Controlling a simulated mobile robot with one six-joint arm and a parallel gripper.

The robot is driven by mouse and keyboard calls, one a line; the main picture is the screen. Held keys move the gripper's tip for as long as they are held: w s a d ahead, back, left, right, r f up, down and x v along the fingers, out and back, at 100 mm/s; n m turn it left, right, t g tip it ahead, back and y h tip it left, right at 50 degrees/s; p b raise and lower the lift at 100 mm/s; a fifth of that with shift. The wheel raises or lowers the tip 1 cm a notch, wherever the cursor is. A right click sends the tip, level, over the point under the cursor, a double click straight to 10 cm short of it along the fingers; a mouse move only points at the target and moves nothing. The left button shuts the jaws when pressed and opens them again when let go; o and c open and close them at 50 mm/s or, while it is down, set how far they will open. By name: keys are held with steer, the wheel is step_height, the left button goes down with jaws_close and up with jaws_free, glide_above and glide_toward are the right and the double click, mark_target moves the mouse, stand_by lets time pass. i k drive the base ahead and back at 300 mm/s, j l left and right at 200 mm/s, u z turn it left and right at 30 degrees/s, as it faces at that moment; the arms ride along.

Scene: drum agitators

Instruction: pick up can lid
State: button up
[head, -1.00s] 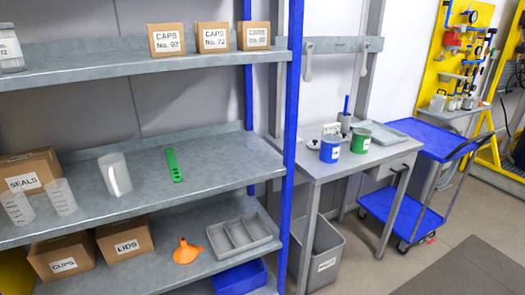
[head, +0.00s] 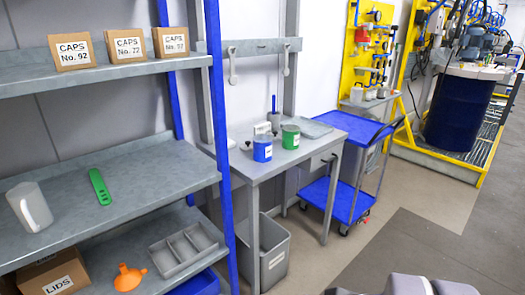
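I cannot make out a separate can lid. A blue can (head: 262,148) and a green can (head: 290,136) stand upright on the grey workbench (head: 256,174). They are too small for me to tell whether lids are on them. A cardboard box labelled LIDS (head: 54,274) sits on the lower shelf at the bottom left, and its contents are hidden. My gripper is not in view; only grey and black parts of my own body show at the bottom edge.
The shelf unit (head: 120,185) fills the left, its blue post (head: 216,150) beside the bench. A grey bin (head: 268,256) stands under the bench. A blue trolley (head: 345,128) stands to its right. A large dark blue drum (head: 458,112) stands at the far right. Floor in front is clear.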

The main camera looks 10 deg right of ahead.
mark_target(247, 147)
steer(key=i+l+u, duration=0.25)
steer(key=i+u, duration=0.15)
steer(key=i, duration=0.35)
steer(key=i+l+u, duration=0.45)
steer(key=i, duration=0.25)
steer(key=i+l+u, duration=0.4)
steer(key=i+l, duration=0.25)
steer(key=l, duration=0.1)
